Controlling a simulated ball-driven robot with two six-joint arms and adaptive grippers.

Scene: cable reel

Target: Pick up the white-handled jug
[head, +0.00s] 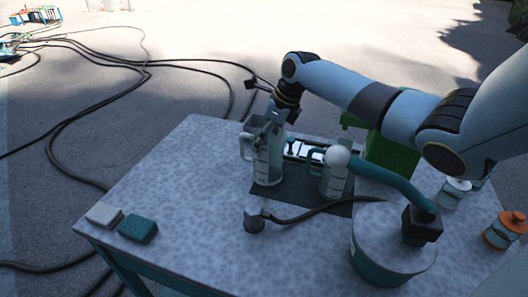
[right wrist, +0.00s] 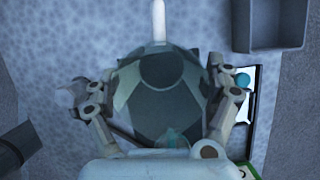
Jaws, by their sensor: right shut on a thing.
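The white-handled jug (head: 266,165) is clear and stands upright at the back of the table, on or just above a dark mat (head: 292,197). My right gripper (head: 270,127) comes down over its top and is shut on it. In the right wrist view the jug (right wrist: 160,88) lies between the two fingers, with its white handle (right wrist: 158,20) pointing to the top of the picture. A second clear jug (head: 334,184) with a teal handle stands to the right, apart from it. My left gripper is not in view.
A dark tray (head: 300,150) with a white panel and a green box (head: 391,157) stand behind the jugs. A large drum (head: 390,262) with a teal arm is front right. White (head: 104,214) and teal (head: 138,229) blocks lie front left. The table's left middle is free.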

